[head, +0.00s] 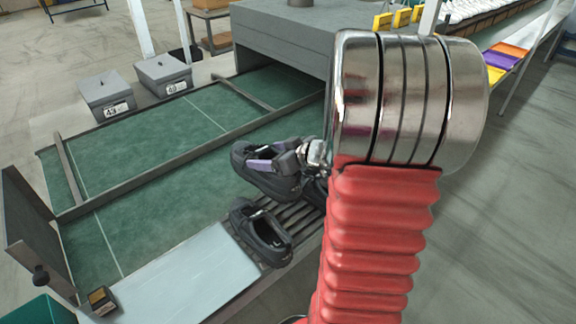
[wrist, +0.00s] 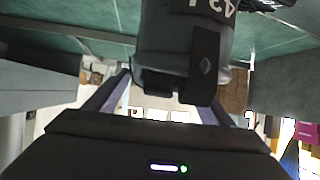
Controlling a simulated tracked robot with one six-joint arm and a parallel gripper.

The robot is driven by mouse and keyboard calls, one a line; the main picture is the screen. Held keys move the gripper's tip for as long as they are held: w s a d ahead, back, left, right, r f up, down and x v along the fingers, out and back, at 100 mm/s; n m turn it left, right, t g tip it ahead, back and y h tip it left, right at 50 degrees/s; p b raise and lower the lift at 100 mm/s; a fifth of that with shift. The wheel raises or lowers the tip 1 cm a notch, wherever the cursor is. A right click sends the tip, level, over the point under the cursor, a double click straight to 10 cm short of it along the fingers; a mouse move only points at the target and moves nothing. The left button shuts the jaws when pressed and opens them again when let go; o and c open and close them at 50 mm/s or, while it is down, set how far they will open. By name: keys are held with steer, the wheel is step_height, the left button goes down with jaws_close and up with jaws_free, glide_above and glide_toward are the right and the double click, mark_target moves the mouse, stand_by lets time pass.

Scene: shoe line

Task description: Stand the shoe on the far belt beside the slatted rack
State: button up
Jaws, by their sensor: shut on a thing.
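A dark shoe (head: 275,182) is held between the purple-lined fingers of my gripper (head: 264,160), above where the green belt meets the slatted rack (head: 302,221). Its height above them is hard to judge. In the wrist view the held shoe (wrist: 180,50) fills the top middle, with white digits on it and a finger on each side. A second dark shoe (head: 262,232) lies on the slatted rack, and part of another dark shape shows beside my arm. The far belt (head: 200,113) is the green strip beyond the dividing rail (head: 170,169); the near belt (head: 150,222) is on this side.
Two grey numbered boxes (head: 107,96) stand beyond the far belt. A grey tunnel housing (head: 285,45) covers the belts' right end. A pale plate (head: 185,275) lies left of the rack. Both belts have bare green surface left of the held shoe.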

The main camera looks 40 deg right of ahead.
steer(key=r+h, duration=0.1)
glide_above(242, 165)
steer(key=shift+w+r+m, duration=0.1)
steer(key=shift+r+m, duration=0.1)
steer(key=shift+m, duration=0.2)
steer(key=w+a+f, duration=0.1)
steer(key=w+a, duration=0.1)
steer(key=a, duration=0.8)
steer(key=w+a+f+m+h, duration=0.1)
steer(key=w+a, duration=0.1)
steer(key=a, duration=0.8)
steer(key=shift+w+f, duration=0.2)
steer(key=shift+f, duration=0.2)
steer(key=shift+d, duration=0.1)
